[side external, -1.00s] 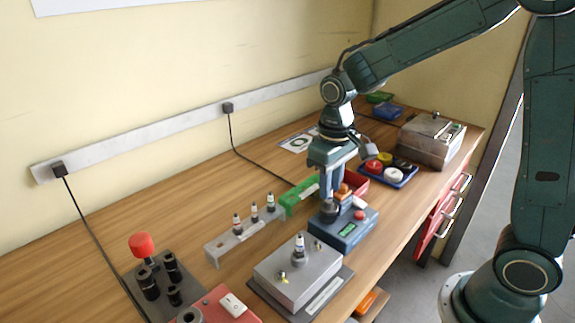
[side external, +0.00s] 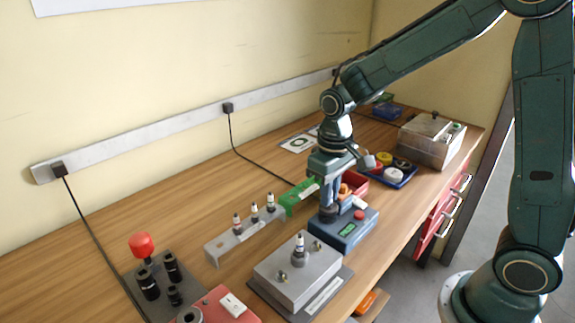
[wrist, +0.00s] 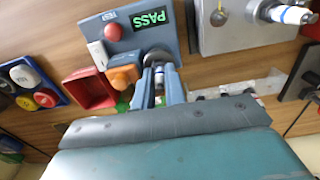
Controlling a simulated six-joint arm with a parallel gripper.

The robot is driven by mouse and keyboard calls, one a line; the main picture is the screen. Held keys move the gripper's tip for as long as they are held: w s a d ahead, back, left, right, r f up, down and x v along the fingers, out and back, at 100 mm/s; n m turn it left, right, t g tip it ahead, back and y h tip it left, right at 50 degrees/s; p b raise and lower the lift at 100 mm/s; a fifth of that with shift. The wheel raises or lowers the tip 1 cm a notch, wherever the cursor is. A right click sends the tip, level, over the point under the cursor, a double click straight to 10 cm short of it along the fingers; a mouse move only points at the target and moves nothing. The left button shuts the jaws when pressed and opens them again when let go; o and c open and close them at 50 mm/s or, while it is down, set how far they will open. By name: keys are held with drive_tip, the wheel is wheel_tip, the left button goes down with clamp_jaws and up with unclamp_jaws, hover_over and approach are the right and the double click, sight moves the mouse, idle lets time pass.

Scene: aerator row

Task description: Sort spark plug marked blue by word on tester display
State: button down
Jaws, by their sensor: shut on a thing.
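The blue-grey tester (side external: 350,238) stands near the bench's front edge; it also shows in the wrist view (wrist: 122,42). Its green display (wrist: 150,19) reads PASS. My gripper (wrist: 159,92) points down at the tester's dark round socket (wrist: 156,56). It is shut on a spark plug (wrist: 159,76), white with a blue band, mostly hidden between the fingers. The plug is at the socket; I cannot tell how deep it sits. In the side view my gripper (side external: 328,208) hides it. A green bin (side external: 299,196) and a red bin (side external: 356,184) stand behind the tester.
A grey rack (side external: 222,249) holds several plugs left of the tester. A metal block (side external: 290,288) with an upright plug stands in front. A blue tray (side external: 398,178) with coloured caps and a metal box (side external: 430,145) stand at the right. The bench's back left is clear.

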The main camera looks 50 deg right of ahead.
drive_tip(key=shift+r, duration=0.1)
drive_tip(key=shift+r, duration=1.4)
drive_tip(key=shift+w, duration=0.1)
drive_tip(key=w+d+r, duration=0.1)
drive_tip(key=w+d, duration=0.4)
drive_tip(key=w, duration=0.6)
drive_tip(key=shift+w+d, duration=0.3)
drive_tip(key=shift+d, duration=0.05)
drive_tip(key=shift+f, duration=0.1)
drive_tip(key=shift+f, duration=2.45)
drive_tip(key=shift+n, duration=0.8)
drive_tip(key=shift+f, duration=1.2)
